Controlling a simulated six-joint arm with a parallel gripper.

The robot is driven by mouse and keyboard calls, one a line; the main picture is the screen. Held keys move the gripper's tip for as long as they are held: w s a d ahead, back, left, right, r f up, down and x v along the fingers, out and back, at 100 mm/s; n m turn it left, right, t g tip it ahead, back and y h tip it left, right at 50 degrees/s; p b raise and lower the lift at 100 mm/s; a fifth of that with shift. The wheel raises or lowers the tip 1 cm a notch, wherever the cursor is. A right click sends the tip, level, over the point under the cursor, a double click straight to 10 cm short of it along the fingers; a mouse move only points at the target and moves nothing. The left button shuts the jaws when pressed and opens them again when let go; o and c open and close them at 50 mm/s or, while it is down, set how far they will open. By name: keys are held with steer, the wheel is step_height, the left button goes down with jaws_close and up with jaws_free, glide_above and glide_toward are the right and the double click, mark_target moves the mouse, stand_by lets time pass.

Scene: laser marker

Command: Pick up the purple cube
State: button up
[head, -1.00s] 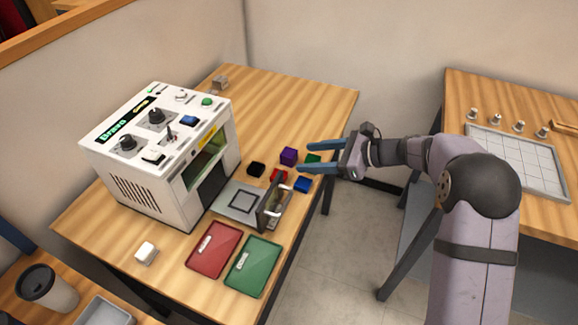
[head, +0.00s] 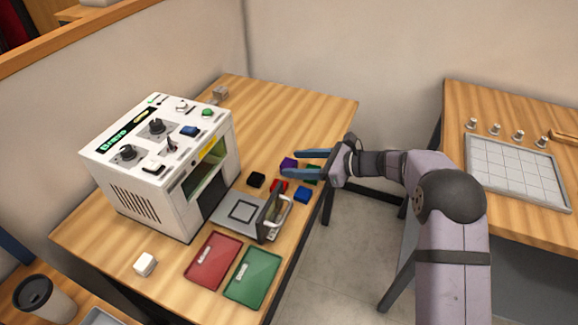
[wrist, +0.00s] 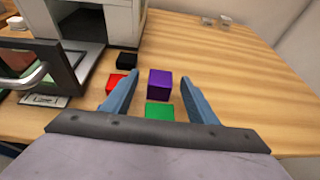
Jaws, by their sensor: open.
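The purple cube (head: 289,164) sits on the wooden table to the right of the white machine, partly covered by my gripper in the head view. In the wrist view the purple cube (wrist: 160,84) shows whole, just ahead of and between the two blue fingertips. My gripper (head: 296,164) is open and empty, reaching in from the right. Its fingers (wrist: 158,85) stand apart on either side of the cube in the wrist view. Whether they touch it or how high they are cannot be told.
A green cube (wrist: 159,111) lies nearer my gripper than the purple one. A red cube (head: 278,186), a black cube (head: 256,180) and a blue cube (head: 302,194) are close by.

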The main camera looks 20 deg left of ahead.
mark_target(288, 162)
steer(key=shift+x, duration=1.7)
steer(key=shift+c, duration=0.7)
steer(key=shift+w, duration=0.1)
steer(key=c, duration=1.1)
steer(key=shift+r, duration=0.15)
